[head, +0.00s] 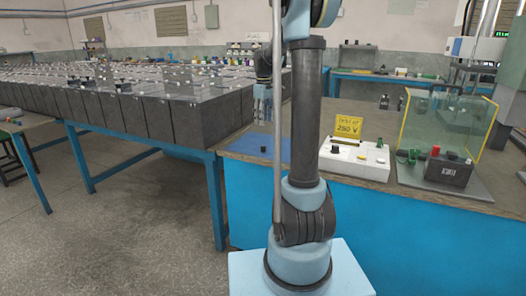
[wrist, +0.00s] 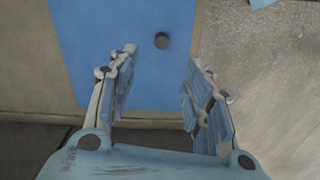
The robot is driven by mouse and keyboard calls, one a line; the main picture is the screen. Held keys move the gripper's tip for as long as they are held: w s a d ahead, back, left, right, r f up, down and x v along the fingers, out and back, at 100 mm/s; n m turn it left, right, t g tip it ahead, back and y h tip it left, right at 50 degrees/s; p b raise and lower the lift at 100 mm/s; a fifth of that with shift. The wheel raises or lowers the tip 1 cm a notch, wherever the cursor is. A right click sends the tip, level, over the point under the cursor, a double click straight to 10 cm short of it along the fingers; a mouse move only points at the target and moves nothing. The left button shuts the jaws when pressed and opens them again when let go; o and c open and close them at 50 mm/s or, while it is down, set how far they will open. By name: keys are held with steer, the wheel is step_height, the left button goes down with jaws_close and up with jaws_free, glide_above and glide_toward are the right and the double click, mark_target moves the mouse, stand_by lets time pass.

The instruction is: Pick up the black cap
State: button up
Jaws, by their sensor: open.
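The black cap (wrist: 162,41) is a small dark round piece on the blue mat (wrist: 90,35), near the mat's right edge in the wrist view. My gripper (wrist: 160,62) is open and empty, its two fingers on either side below the cap in the picture. The cap lies just past the gap between the fingertips, apart from both. In the head view my gripper (head: 262,105) hangs over the blue mat (head: 250,147) on the bench.
A white tester box (head: 355,163) with a yellow sign (head: 348,127) stands right of the mat. Further right are a dark battery (head: 448,170) and a clear yellow-edged shield (head: 445,122). Rows of dark batteries (head: 170,118) fill the table at left.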

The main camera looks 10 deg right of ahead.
mark_target(263, 146)
step_height(263, 146, down, 14)
steer(key=shift+s+a+f, duration=0.1)
stand_by(0.6)
steer(key=c, duration=0.8)
